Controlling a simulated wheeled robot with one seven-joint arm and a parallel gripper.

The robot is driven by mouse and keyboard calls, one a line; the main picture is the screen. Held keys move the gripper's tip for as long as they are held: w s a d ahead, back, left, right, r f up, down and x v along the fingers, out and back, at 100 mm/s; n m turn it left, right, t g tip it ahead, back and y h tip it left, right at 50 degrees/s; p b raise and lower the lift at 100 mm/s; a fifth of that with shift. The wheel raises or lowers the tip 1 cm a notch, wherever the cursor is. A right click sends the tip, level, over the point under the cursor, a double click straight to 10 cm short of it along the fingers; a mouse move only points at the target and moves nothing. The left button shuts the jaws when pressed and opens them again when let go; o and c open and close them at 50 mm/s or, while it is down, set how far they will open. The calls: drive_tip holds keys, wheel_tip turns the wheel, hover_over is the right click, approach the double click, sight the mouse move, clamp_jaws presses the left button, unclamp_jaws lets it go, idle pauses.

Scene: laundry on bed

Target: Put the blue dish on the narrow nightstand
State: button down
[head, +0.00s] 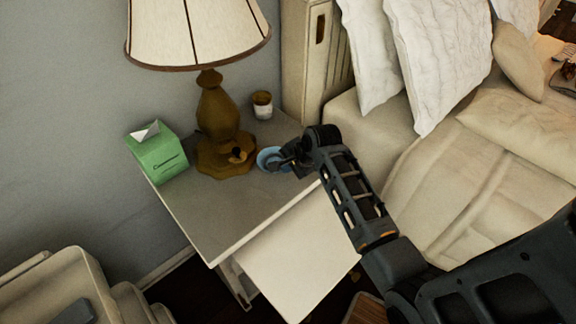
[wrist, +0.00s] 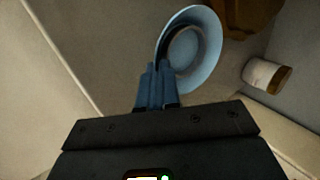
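The blue dish (head: 266,159) is at the top of the nightstand, just right of the lamp base, in the head view. The nightstand (head: 222,212) has a pale flat top. My gripper (head: 284,157) reaches over its right edge to the dish. In the wrist view my gripper's fingers (wrist: 158,72) are close together at the rim of the dish (wrist: 206,68) and look shut on it. The dish looks empty. I cannot tell whether its base touches the top.
A brass lamp (head: 219,115), a green tissue box (head: 158,157) and a small white-and-brown cup (head: 262,105) stand on the nightstand. A white panel (head: 295,250) juts out at its front. The bed (head: 450,170) is at the right. The front of the top is clear.

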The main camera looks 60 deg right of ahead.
drive_tip(key=shift+f, duration=0.15)
drive_tip(key=c, duration=1.4)
unclamp_jaws()
drive_tip(key=shift+o, duration=0.2)
